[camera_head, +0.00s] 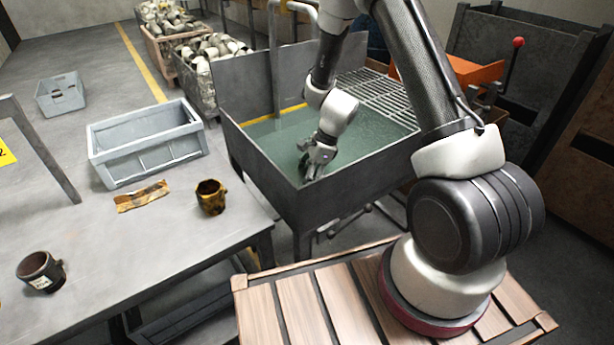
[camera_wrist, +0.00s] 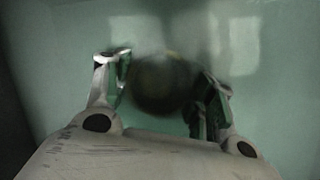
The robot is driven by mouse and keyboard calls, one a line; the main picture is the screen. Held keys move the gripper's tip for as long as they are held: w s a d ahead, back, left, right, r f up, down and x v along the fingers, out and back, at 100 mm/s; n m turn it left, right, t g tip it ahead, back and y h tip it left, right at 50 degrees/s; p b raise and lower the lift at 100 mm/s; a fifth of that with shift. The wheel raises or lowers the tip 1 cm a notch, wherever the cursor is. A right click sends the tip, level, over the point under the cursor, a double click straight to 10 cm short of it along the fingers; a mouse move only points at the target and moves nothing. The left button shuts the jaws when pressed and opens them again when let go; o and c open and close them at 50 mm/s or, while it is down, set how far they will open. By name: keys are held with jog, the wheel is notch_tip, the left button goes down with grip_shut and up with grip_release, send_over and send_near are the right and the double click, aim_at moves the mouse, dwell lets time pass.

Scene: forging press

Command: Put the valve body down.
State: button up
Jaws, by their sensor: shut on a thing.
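My gripper (camera_head: 318,162) reaches down into a grey metal tank of green liquid (camera_head: 270,138). In the wrist view my gripper (camera_wrist: 166,92) has a finger on each side of a dark, rounded thing (camera_wrist: 163,82), which I take to be the valve body. It is blurred, and its shape and lower side cannot be made out. Green liquid surrounds it in the wrist view. In the head view the held thing is hidden behind the gripper and the near tank wall. Whether it touches the tank bottom cannot be told.
The tank's near wall (camera_head: 345,180) stands close to my gripper. A grating (camera_head: 375,92) lies at the tank's right.

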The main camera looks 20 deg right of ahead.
jog(key=o, duration=1.3)
jog(key=s+d+r+n, duration=0.3)
jog(key=r, duration=0.6)
jog(key=s+d+r+n+t+h, duration=0.1)
jog(key=s+d+r+n, duration=0.15)
jog(key=r, duration=0.75)
jog(key=s+d+r+n, duration=0.3)
jog(key=s+r, duration=0.1)
jog(key=r, duration=0.5)
jog(key=s+d+r+n+t+h, duration=0.1)
jog(key=s+d+r+n, duration=0.1)
jog(key=s, duration=0.3)
jog(key=s+d+r+n+t+h, duration=0.1)
jog(key=s+d+r+n, duration=0.1)
jog(key=s+r+n, duration=0.2)
jog(key=s+d+r+n+h, duration=0.1)
jog(key=s+d+r+n, duration=0.1)
jog(key=s, duration=0.6)
jog(key=shift+d+r+n+t+h, duration=0.2)
jog(key=shift+r+n, duration=0.2)
jog(key=shift+n, duration=0.25)
jog(key=shift+d+r+n+t+h, duration=0.1)
jog(key=shift+r+n+t, duration=0.1)
jog(key=shift+r+n, duration=0.3)
jog(key=shift+w+f, duration=0.1)
jog(key=shift+f, duration=0.05)
